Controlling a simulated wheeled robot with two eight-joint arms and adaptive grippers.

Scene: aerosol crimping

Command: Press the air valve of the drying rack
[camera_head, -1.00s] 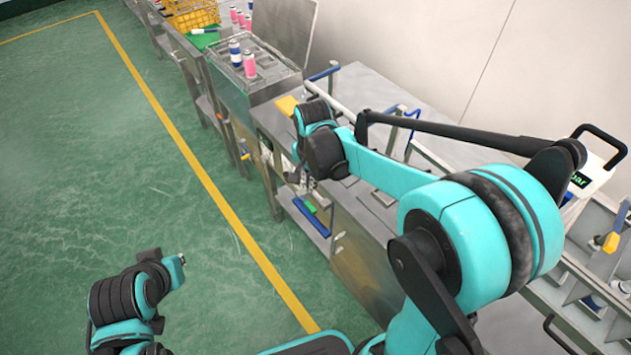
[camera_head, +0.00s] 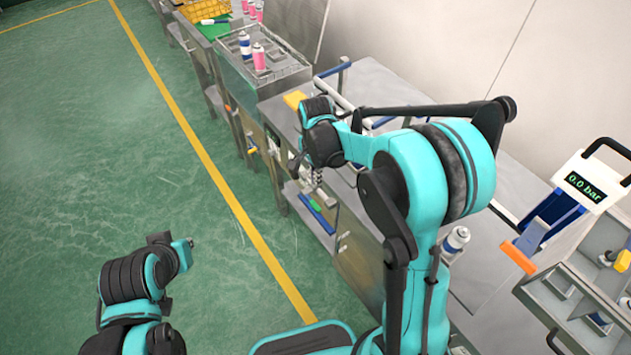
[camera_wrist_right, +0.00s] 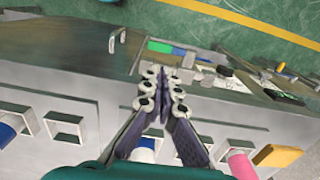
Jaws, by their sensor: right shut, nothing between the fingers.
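At the right of the head view stands a grey unit with compartments (camera_head: 548,292) and yellow-orange valve-like handles, one of them (camera_head: 622,260) at the picture's edge. Which part is the drying rack's air valve I cannot tell for sure. A white gauge panel (camera_head: 590,183) reading 0.0 bar stands behind it, with a blue and orange lever-like part (camera_head: 530,245) in front. My right gripper (camera_head: 316,182) hangs at the front edge of the bench, far left of that unit. In the wrist view the right gripper (camera_wrist_right: 165,78) is shut and empty. My left arm is at the lower left, its gripper not visible.
A steel bench (camera_head: 395,85) runs along the wall. A white can (camera_head: 455,240) with a blue band stands near my right arm. A metal rack (camera_head: 290,72) holds several cans further back. Green floor (camera_head: 90,130) at the left is open.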

